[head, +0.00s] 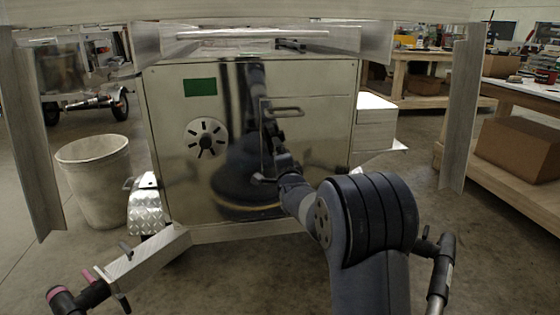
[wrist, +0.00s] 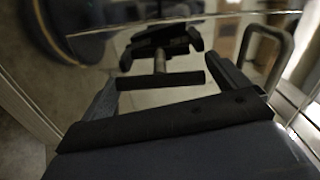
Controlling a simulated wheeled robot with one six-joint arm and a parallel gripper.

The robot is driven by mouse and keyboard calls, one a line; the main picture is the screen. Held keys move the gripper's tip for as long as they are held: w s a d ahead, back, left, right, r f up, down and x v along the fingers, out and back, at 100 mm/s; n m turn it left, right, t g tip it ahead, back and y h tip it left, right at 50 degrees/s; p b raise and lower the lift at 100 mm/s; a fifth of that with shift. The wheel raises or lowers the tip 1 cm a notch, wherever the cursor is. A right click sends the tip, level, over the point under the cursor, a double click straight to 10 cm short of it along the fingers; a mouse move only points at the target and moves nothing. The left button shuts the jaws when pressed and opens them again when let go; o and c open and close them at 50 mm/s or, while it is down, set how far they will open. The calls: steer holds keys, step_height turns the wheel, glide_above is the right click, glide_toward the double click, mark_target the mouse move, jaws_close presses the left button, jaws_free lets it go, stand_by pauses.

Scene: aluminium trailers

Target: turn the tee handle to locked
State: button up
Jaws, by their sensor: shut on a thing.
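The tee handle shows in the wrist view as a dark crossbar (wrist: 160,80) on a short metal stem (wrist: 160,63), standing out from a shiny metal door (head: 185,150). My gripper (wrist: 163,82) is shut on the tee handle, with one finger at each end of the crossbar. The crossbar lies across the wrist picture from finger to finger. In the head view my gripper (head: 270,145) is against the door right of its middle, and hides most of the tee handle. The dark shapes beyond the stem look like reflections in the door.
A bent metal pull handle (head: 285,110) sits close above my gripper; it also shows in the wrist view (wrist: 284,48). The door carries a green label (head: 200,87) and a round slotted vent (head: 206,139). A bin (head: 95,180) stands left, a workbench (head: 515,165) right.

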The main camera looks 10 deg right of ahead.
steer(key=o, duration=0.6)
steer(key=s+p, duration=0.2)
steer(key=s, duration=0.8)
steer(key=shift+s, duration=0.4)
steer(key=shift+w+b, duration=1)
steer(key=shift+w, duration=4.45)
steer(key=shift+s, duration=0.15)
